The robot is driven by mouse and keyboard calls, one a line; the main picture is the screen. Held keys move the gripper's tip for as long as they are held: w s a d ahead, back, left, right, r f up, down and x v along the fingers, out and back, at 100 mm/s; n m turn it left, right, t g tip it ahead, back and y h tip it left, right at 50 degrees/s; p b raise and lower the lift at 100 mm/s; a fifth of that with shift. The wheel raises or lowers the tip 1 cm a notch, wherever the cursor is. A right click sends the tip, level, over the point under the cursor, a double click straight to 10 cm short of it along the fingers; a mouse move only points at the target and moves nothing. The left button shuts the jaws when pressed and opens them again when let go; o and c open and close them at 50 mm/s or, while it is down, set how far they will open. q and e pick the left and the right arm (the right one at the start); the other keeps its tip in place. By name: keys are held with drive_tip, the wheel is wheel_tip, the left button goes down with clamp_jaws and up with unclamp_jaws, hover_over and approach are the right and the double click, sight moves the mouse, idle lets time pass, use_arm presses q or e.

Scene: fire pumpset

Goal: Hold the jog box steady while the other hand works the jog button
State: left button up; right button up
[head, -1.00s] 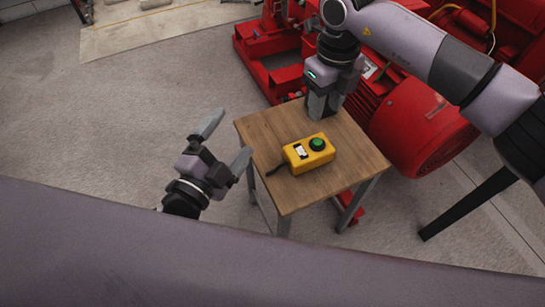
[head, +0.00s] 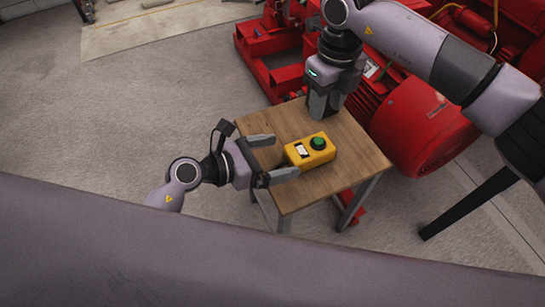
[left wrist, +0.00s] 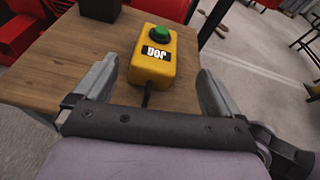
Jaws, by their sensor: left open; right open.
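A red pump and motor (head: 425,125) stand behind and right of the table. The tabletop around the box is bare. Grey floor (head: 110,120) is open to the left.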

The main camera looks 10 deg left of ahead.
sight(289, 157)
use_arm(q)
drive_tip(key=shift+w+a+f+m+g+y, duration=0.1)
drive_tip(key=shift+a+f+m+g+y, duration=0.1)
drive_tip(key=shift+f+m, duration=0.15)
drive_tip(key=shift+w+a+f+m+g+y, duration=0.1)
drive_tip(key=shift+f+m+g, duration=0.15)
drive_tip(key=shift+f, duration=0.1)
drive_tip(key=shift+d+f, duration=0.15)
drive_tip(key=shift+f, duration=0.05)
drive_tip(key=shift+x, duration=3.45)
drive_tip(key=c, duration=1.3)
drive_tip(key=shift+o, duration=0.2)
use_arm(e)
clamp_jaws()
